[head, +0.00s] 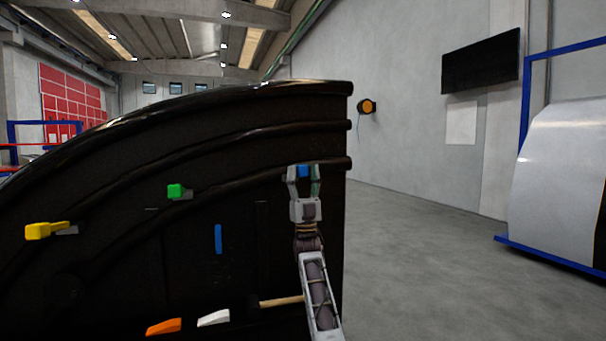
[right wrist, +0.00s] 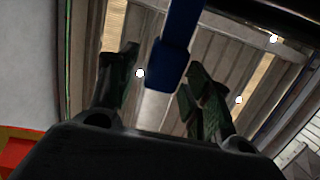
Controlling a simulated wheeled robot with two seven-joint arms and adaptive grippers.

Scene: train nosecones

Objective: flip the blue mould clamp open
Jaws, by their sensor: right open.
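A blue clamp handle (head: 303,171) is at the right edge of the black mould (head: 120,165), between the fingertips of my right gripper (head: 303,175). In the right wrist view the blue clamp handle (right wrist: 181,32) comes down from the top between the two dark fingers of my right gripper (right wrist: 160,78), with a pale metal piece below it. The fingers are spread, with a visible gap on each side of the handle. A second blue piece (head: 218,238) stands upright lower on the mould face. My left gripper is not in view.
Green (head: 176,190), yellow (head: 40,230), orange (head: 164,326) and white (head: 213,317) clamps sit on the mould. A wooden handle (head: 281,301) lies beside my right forearm. The floor (head: 420,250) right of the mould is clear, up to a pale curved panel (head: 560,180) in a blue frame.

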